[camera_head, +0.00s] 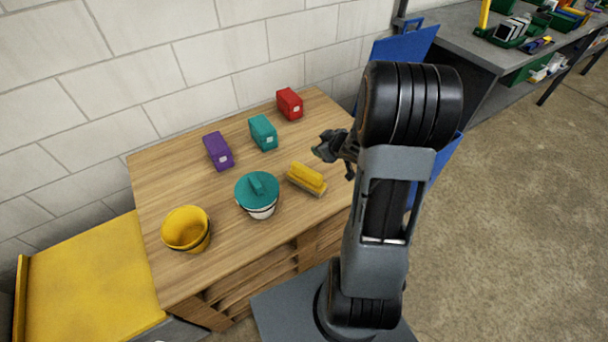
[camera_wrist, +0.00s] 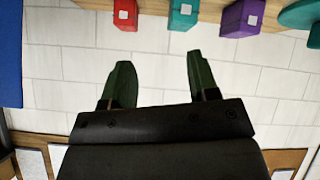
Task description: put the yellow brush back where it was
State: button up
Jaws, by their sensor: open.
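The yellow brush (camera_head: 307,177) lies on the wooden table top, bristle side down, at the right front, just right of a white pot with a teal lid (camera_head: 257,190). My gripper (camera_head: 325,147) is above the table's right side, behind and to the right of the brush in the picture. In the wrist view my gripper (camera_wrist: 158,58) has its two fingers spread apart with nothing between them. The brush is not in the wrist view.
Purple (camera_head: 218,151), teal (camera_head: 263,133) and red (camera_head: 290,104) boxes stand in a row along the back. A yellow bucket (camera_head: 186,229) stands at the front left. The wooden table (camera_head: 160,180) is bare between them. A blue panel (camera_head: 400,43) rises at the right.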

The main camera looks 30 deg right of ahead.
jog(key=s+a+r+m+g+h, duration=0.3)
jog(key=s+a+r+h, duration=0.15)
jog(key=r, duration=0.45)
jog(key=s+a+r+m+g+y, duration=0.1)
jog(key=s+a+g+y, duration=0.3)
jog(key=s+a, duration=0.7)
jog(key=shift+s+a+r, duration=0.4)
jog(key=shift+s+r, duration=0.3)
jog(key=shift+s, duration=0.3)
